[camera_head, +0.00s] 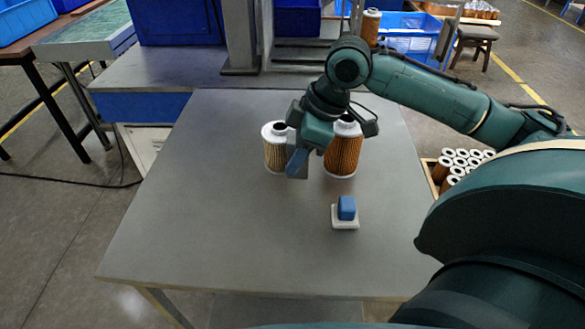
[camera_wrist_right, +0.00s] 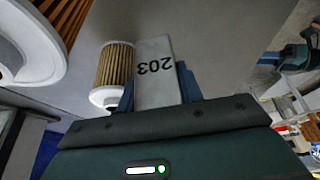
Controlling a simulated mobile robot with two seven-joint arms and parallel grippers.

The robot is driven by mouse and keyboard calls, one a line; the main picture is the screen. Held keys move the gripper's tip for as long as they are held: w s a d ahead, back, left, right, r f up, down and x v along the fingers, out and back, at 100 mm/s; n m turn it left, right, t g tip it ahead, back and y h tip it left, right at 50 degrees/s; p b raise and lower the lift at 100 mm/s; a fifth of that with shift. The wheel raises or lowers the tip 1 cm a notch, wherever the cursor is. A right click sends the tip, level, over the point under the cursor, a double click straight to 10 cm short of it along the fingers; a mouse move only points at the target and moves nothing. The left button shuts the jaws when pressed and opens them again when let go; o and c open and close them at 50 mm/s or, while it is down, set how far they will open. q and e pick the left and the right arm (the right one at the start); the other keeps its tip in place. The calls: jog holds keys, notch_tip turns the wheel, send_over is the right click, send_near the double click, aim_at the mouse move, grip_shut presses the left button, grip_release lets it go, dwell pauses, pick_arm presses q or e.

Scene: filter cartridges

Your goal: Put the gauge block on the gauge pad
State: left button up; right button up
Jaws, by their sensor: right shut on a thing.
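My right gripper (camera_head: 298,162) is shut on a grey block marked 203, the gauge block (camera_wrist_right: 154,62). The blue fingers press on its two sides in the right wrist view (camera_wrist_right: 157,88). In the head view the block (camera_head: 303,173) is partly covered by a finger, and hangs in front of the two filter cartridges. Whether it touches the table is unclear. I cannot tell whether this is the gauge pad. My left gripper is out of view.
A pale filter cartridge (camera_head: 275,154) and a larger brown one (camera_head: 342,156) stand upright close behind the right gripper. The grey table (camera_head: 220,225) is clear at its left and front. A crate of white-topped cartridges (camera_head: 437,178) is on the floor at right.

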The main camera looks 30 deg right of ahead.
jog(key=shift+w+f+b, duration=0.1)
jog(key=shift+f+b, duration=0.25)
jog(key=shift+f, duration=2)
jog(key=shift+f, duration=0.1)
jog(key=o, duration=1)
